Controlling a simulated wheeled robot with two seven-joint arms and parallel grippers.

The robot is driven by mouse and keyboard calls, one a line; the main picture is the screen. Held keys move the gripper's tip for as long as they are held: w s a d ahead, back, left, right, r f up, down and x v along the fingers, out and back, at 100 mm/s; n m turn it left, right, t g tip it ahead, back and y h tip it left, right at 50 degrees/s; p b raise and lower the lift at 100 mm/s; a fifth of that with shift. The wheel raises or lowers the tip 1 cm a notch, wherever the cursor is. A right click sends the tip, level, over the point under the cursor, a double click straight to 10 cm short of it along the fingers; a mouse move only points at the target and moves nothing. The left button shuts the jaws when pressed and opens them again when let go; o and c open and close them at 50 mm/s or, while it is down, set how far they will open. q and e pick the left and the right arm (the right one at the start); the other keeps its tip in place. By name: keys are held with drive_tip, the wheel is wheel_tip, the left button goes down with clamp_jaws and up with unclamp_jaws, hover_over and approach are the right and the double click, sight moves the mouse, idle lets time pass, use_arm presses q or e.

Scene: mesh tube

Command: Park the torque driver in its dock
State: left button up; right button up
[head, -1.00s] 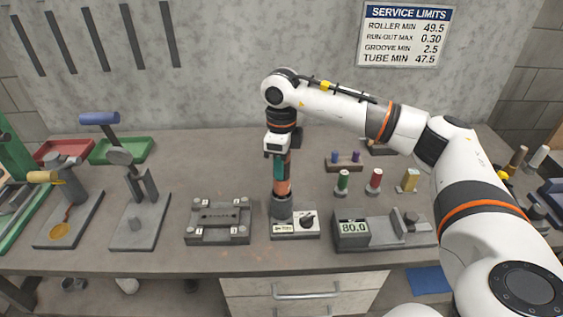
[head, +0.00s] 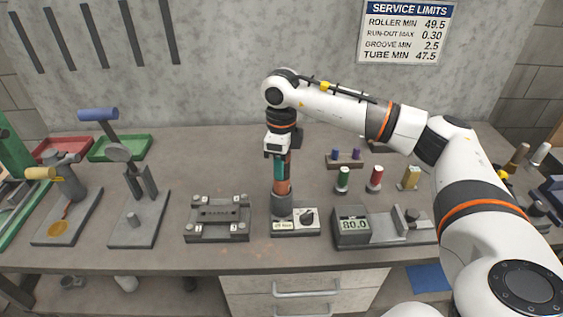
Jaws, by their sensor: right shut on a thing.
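The torque driver (head: 281,186), with an orange lower body and a dark green part above, stands upright in the middle of the bench. My right gripper (head: 278,158) points down from above and is shut on the driver's upper part. The fingers hide some of the driver. My left gripper is not in view.
A grey fixture plate (head: 218,219) stands close left of the dock, and a gauge reading 80.0 (head: 354,226) close right. Several coloured spools, including a red one (head: 375,178), stand behind the gauge. Bare bench (head: 215,165) lies behind the fixture plate.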

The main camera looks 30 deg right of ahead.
drive_tip(key=shift+f+b, duration=0.55)
drive_tip(key=shift+f, duration=0.15)
idle(0.6)
drive_tip(key=o, duration=1.2)
drive_tip(key=shift+o, duration=0.2)
drive_tip(key=shift+r, duration=0.45)
wheel_tip(320, 180, up, 11)
drive_tip(key=shift+r+b, duration=0.1)
drive_tip(key=shift+b, duration=1)
